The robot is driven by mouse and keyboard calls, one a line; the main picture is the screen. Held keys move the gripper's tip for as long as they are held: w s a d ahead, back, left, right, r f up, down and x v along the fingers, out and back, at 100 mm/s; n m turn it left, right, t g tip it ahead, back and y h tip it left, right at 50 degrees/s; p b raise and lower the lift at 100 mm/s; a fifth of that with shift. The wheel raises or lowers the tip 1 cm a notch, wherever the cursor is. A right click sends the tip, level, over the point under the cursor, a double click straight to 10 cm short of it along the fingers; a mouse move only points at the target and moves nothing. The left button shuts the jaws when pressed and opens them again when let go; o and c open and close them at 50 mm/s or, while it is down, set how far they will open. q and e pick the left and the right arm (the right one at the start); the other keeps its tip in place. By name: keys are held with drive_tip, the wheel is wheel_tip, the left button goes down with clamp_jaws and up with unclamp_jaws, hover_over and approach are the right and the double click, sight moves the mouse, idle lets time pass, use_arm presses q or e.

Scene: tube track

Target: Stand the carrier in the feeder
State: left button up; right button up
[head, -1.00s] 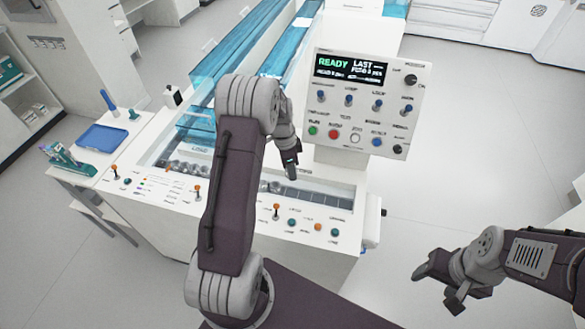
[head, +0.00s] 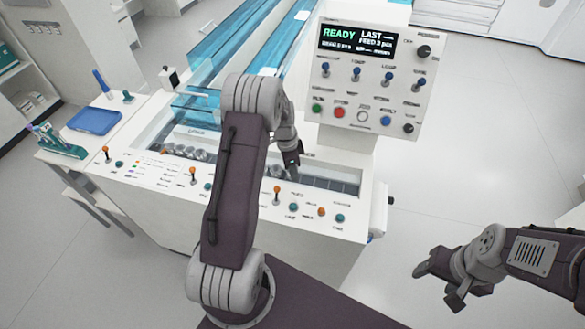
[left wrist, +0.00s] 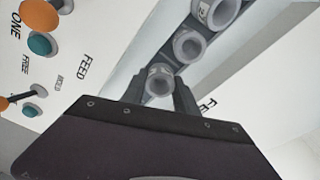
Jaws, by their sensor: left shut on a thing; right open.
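My left gripper (head: 292,166) points down over the feeder trough (head: 335,184) at the front of the white machine. In the left wrist view its two fingers (left wrist: 158,92) are shut on a grey, round, open-topped carrier (left wrist: 158,80). That carrier looks upright and is lined up with other similar carriers (left wrist: 188,46) in the trough. Whether its base touches the trough floor is hidden. In the head view the held carrier is too small to make out. My right gripper (head: 440,284) is open and empty at the lower right, apart from the machine.
A control panel (head: 364,80) with a screen reading READY stands right behind the trough. Orange and teal knobs (head: 322,212) line the machine's front. Clear blue covers (head: 205,75) run backward. A blue tray (head: 96,121) and a tube rack (head: 58,143) stand at left. The right-hand floor is free.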

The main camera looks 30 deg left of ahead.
use_arm(q)
drive_tip(key=shift+f, duration=0.2)
idle(0.5)
drive_tip(key=shift+f, duration=0.15)
drive_tip(key=shift+f, duration=0.15)
drive_tip(key=shift+s+d+f+b, duration=0.1)
drive_tip(key=shift+s+f+b, duration=0.05)
drive_tip(key=shift+s+b, duration=0.15)
